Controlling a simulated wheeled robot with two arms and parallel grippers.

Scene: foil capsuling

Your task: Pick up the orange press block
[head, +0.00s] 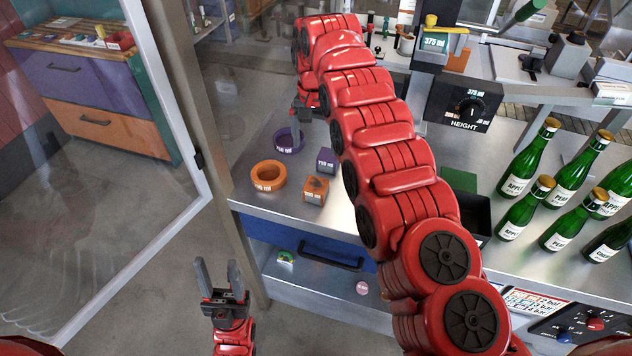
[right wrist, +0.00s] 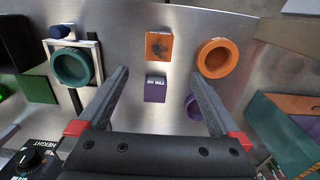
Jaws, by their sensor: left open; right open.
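The orange press block (head: 315,190) sits on the metal bench near its front edge. It also shows in the right wrist view (right wrist: 159,47), just beyond the fingertips and between their lines. My right gripper (head: 298,118) is open and empty above the bench, behind the block in the head view; its fingers are partly hidden by its own arm. In the right wrist view my right gripper (right wrist: 160,75) has its fingers spread either side of the purple block (right wrist: 155,89). My left gripper (head: 220,275) is open and empty in front of the bench, over the floor.
An orange ring (head: 268,175) lies left of the orange block. A purple ring (head: 288,141) and the purple block (head: 327,161) lie behind it. A teal ring (right wrist: 72,67) sits in a white frame. Several green bottles (head: 567,170) stand at right. A glass panel stands at left.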

